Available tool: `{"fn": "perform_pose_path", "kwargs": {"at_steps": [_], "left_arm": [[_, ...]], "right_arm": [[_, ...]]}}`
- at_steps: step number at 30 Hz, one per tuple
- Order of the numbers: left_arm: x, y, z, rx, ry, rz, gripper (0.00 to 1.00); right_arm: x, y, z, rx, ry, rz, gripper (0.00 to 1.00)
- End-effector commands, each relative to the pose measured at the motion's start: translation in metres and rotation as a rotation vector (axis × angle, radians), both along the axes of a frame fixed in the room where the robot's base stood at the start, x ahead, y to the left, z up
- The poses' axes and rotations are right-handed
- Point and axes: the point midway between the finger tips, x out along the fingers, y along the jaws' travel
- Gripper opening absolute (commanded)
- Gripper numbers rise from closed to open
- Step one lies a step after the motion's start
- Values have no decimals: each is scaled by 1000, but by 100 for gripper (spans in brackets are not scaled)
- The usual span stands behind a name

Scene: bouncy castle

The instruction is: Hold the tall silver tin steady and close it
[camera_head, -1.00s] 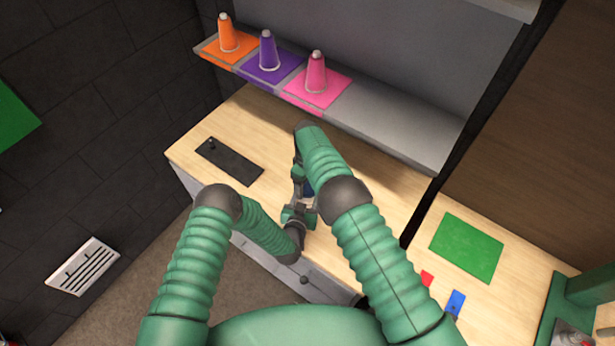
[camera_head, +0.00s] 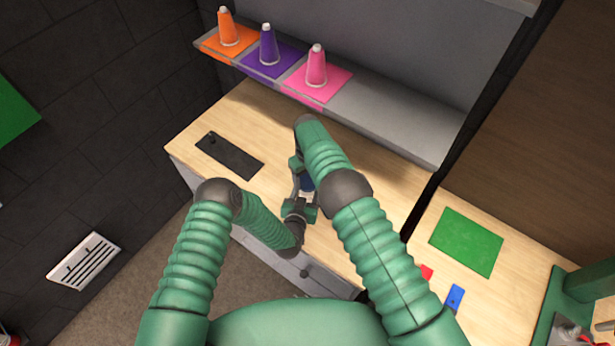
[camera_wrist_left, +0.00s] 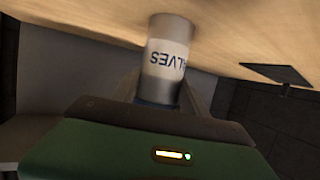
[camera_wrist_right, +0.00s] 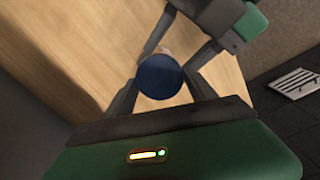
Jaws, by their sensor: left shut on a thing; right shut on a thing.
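The tall silver tin (camera_wrist_left: 168,58) shows in the left wrist view with a white label and upside-down blue letters. My left gripper (camera_head: 302,192) is shut on the tin's body from the near side. A round blue lid (camera_wrist_right: 160,76) covers the tin's top in the right wrist view. My right gripper (camera_wrist_right: 160,82) is shut on the lid from above, with a finger on each side. In the head view only a bit of blue (camera_head: 307,184) shows between the grippers. I cannot tell whether the lid is fully seated.
A black board (camera_head: 229,155) lies to the left on the wooden worktop (camera_head: 385,205). Orange (camera_head: 228,28), purple (camera_head: 269,46) and pink (camera_head: 316,68) cones stand on the shelf behind. A green mat (camera_head: 467,242) and small red and blue pieces lie to the right.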

Motion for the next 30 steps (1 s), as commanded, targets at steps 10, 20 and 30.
{"fn": "perform_pose_path", "kwargs": {"at_steps": [10, 20, 30], "left_arm": [[-1, 0, 0, 1, 1, 0, 0], [-1, -1, 0, 1, 1, -3, 0], [0, 0, 0, 1, 1, -1, 0]], "right_arm": [[2, 0, 0, -3, -5, -1066, 16], [2, 1, 0, -1, -6, -1296, 72], [1, 1, -1, -3, -3, -1294, 90]]}}
